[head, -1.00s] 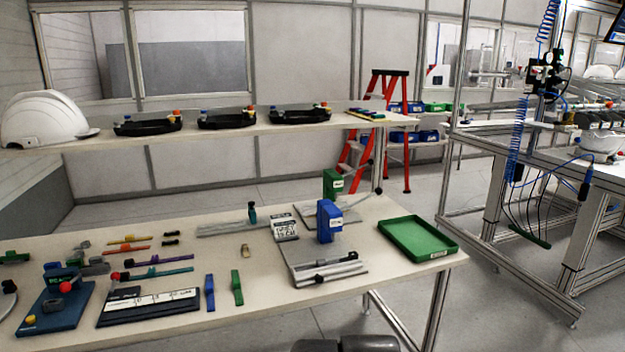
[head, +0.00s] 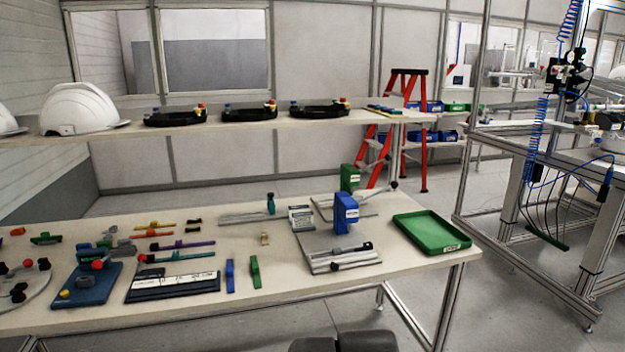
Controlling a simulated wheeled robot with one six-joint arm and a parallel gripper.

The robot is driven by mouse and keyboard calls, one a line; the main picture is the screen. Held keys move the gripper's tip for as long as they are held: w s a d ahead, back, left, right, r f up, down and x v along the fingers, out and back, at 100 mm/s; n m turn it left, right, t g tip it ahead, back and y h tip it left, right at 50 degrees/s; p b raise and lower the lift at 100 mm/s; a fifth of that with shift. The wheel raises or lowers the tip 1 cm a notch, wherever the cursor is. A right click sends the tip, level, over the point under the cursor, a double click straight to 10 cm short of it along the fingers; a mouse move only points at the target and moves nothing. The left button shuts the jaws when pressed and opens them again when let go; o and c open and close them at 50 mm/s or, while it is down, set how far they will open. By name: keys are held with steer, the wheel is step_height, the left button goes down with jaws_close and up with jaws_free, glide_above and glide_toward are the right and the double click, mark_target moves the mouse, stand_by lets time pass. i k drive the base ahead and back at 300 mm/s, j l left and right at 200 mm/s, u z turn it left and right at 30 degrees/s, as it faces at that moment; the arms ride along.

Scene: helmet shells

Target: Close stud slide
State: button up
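No part is labelled clearly enough for me to tell which is the stud slide. On the right half of the table, a grey fixture plate (head: 312,246) carries an upright blue block (head: 346,212) and a rail with black end pieces (head: 340,256) along its front. Behind it stands a similar fixture with a green block (head: 350,177) and a dark-knobbed lever (head: 393,186). Whether any slide is open or closed is too small to tell.
A green tray (head: 432,234) lies at the table's right end. A dark blue fixture (head: 87,285), a labelled black board (head: 172,287) and colored strips fill the left. A shelf (head: 270,126) above holds white helmet shells (head: 82,108) and black frames. Bare tabletop lies at front centre.

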mark_target(334, 260)
steer(key=k+j, duration=0.15)
steer(key=i+l+z, duration=0.15)
steer(key=z, duration=0.25)
steer(key=i+l+z, duration=0.1)
steer(key=i+z, duration=0.4)
steer(key=z, duration=0.25)
